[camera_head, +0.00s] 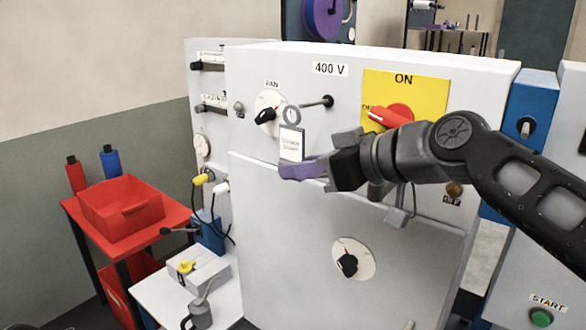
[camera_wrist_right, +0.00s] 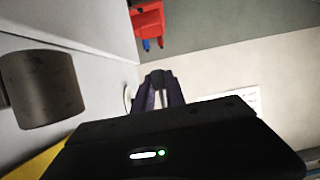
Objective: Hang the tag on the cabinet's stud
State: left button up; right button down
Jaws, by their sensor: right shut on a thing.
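The tag (camera_head: 291,142) is a small white plate with dark print and a grey ring (camera_head: 291,115) at its top. My right gripper (camera_head: 292,170) is shut on its lower edge with purple fingers and holds it upright in front of the cabinet (camera_head: 300,215). The stud (camera_head: 315,103) is a thin dark rod with a knobbed end, on the upper face of the cabinet, slightly right of and above the ring. The ring appears apart from the stud. In the right wrist view the fingers (camera_wrist_right: 160,90) are closed together and the tag is mostly hidden. My left gripper is not in view.
The FAN dial (camera_head: 266,112) is just left of the ring. A yellow ON panel (camera_head: 420,92) with a red switch (camera_head: 392,117) is right of the stud, close to my right arm. A red tray (camera_head: 122,212) stands on a red table at left.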

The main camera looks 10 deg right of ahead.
jog(key=shift+w+d, duration=0.2)
jog(key=shift+d, duration=0.05)
jog(key=shift+r, duration=0.25)
dwell(0.4)
jog(key=shift+b, duration=0.35)
jog(key=shift+r, duration=0.15)
jog(key=shift+d+r, duration=0.1)
jog(key=shift+r, duration=0.05)
dwell(0.4)
